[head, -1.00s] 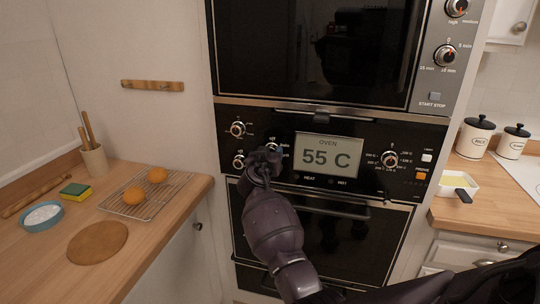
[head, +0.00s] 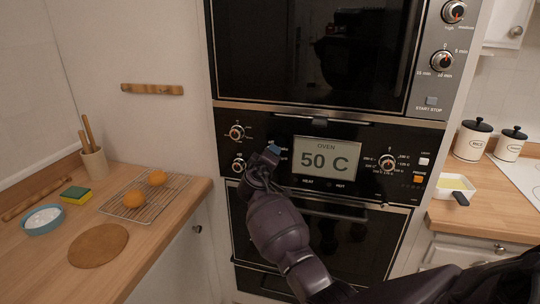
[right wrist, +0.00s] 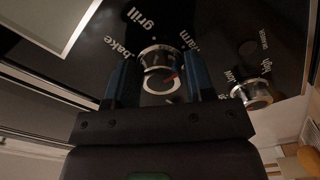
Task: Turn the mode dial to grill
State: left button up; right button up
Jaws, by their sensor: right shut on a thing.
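The mode dial (right wrist: 160,62) is a round metal knob on the black oven panel, with the words bake, grill and warm around it in the right wrist view. My right gripper (right wrist: 157,75) has its two blue fingers on either side of the knob, shut on it. A small red mark shows on the knob, but I cannot tell which word it points at. In the head view my right gripper (head: 271,152) is at the panel left of the display and hides the dial. My left gripper is out of view.
The oven display (head: 326,157) reads 50 C. Two more knobs (head: 237,132) (head: 239,165) sit left of my gripper, and a temperature knob (head: 387,163) sits right of the display. The wooden counter (head: 150,240) at left holds a rack with two orange round items.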

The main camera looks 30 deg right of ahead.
jog(key=n+p, duration=0.1)
jog(key=n, duration=0.2)
jog(key=shift+r+n+p, duration=0.1)
jog(key=shift+n+p, duration=0.3)
jog(key=n+p, duration=0.1)
jog(key=n, duration=0.1)
jog(key=shift+n+p, duration=0.3)
jog(key=n+p, duration=0.1)
jog(key=n, duration=0.1)
jog(key=shift+n+p, duration=0.75)
jog(key=shift+n, duration=0.25)
jog(key=shift+n+p, duration=0.35)
jog(key=shift+n, duration=0.55)
jog(key=o, duration=0.9)
